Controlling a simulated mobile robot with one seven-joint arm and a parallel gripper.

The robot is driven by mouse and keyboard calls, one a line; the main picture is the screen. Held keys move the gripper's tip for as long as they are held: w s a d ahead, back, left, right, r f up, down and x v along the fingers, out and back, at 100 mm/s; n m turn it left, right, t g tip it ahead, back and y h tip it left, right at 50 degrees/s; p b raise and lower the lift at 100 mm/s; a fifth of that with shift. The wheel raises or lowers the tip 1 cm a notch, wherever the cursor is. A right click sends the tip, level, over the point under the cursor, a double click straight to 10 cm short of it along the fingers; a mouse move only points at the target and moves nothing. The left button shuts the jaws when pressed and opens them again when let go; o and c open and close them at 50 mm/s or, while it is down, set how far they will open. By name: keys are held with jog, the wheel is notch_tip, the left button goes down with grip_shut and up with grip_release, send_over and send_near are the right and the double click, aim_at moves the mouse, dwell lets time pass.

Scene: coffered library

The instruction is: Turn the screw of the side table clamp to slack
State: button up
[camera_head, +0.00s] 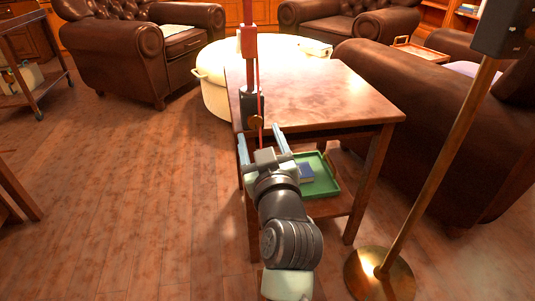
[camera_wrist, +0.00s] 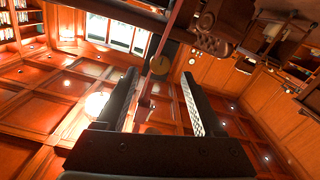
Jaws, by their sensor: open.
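The side table (camera_head: 320,95) has a dark clamp (camera_head: 252,104) on its left edge, with a red post (camera_head: 248,42) rising from it. A small round brass screw knob (camera_head: 256,122) shows at the clamp's lower end, and a brass disc that looks like it shows in the wrist view (camera_wrist: 160,65). My gripper (camera_head: 262,144) is open, its two fingers spread just below and on either side of the knob in the head view. In the wrist view my gripper (camera_wrist: 158,76) frames the knob near the fingertip gap. No contact is visible; the exact depth is unclear.
A green tray (camera_head: 325,187) with a blue book (camera_head: 306,173) lies on the table's lower shelf. A brass floor lamp (camera_head: 440,165) stands at right.

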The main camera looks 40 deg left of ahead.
jog(key=p+v, duration=0.1)
jog(key=v, duration=0.7)
jog(key=shift+p, duration=0.35)
jog(key=shift+s, duration=0.2)
